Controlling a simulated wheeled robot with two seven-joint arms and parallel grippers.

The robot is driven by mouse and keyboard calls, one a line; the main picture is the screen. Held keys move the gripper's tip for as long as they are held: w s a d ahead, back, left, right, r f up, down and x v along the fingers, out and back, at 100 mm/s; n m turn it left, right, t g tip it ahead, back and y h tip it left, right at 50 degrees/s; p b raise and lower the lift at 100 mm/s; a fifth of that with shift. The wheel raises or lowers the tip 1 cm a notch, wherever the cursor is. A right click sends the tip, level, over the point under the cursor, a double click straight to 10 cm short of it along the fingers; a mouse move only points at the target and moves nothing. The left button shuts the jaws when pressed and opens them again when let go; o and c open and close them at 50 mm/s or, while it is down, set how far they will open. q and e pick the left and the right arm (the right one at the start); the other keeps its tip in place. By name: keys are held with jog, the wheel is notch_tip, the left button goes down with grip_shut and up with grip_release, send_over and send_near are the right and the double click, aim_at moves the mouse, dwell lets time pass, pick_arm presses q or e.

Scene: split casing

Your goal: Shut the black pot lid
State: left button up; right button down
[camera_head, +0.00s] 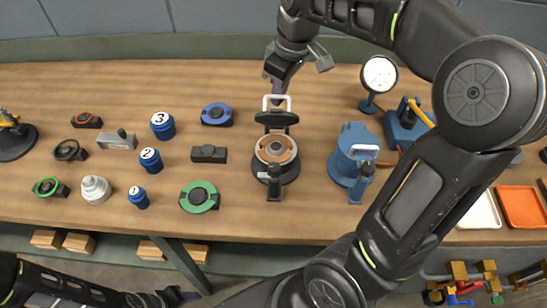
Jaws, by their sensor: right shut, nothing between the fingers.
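The black pot (276,172) stands on the wooden table near the middle, with a copper-coloured ring and round centre visible inside. Its black lid (277,117) is swung up at the far side, with a white handle (277,98) on top. My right gripper (278,93) reaches down from above, just behind the lid at the handle. It is shut and empty; whether it touches the lid or handle I cannot tell. My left gripper (178,297) is low at the bottom edge, below the table front, and too small to read.
A blue pot (352,153) with a white handle stands to the right, near a gauge (379,76). A black block (209,154), green ring part (199,197) and blue numbered weights (150,160) lie left. My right arm covers much of the right side.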

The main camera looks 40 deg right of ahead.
aim_at(278, 114)
jog(key=shift+s+a, duration=0.85)
jog(key=shift+s, duration=0.25)
jog(key=shift+s+b, duration=0.1)
jog(key=shift+b, duration=0.25)
jog(key=shift+s+a+f+b, duration=0.6)
jog(key=shift+s+a+b, duration=0.1)
jog(key=shift+s, duration=0.15)
jog(key=shift+r, duration=0.1)
jog(key=shift+r+p, duration=0.25)
jog(key=shift+p, duration=0.1)
notch_tip(278, 114, up, 8)
jog(key=p, duration=0.7)
jog(key=shift+w+d+r, duration=0.25)
jog(key=shift+w+d, duration=0.1)
jog(key=shift+w, duration=0.1)
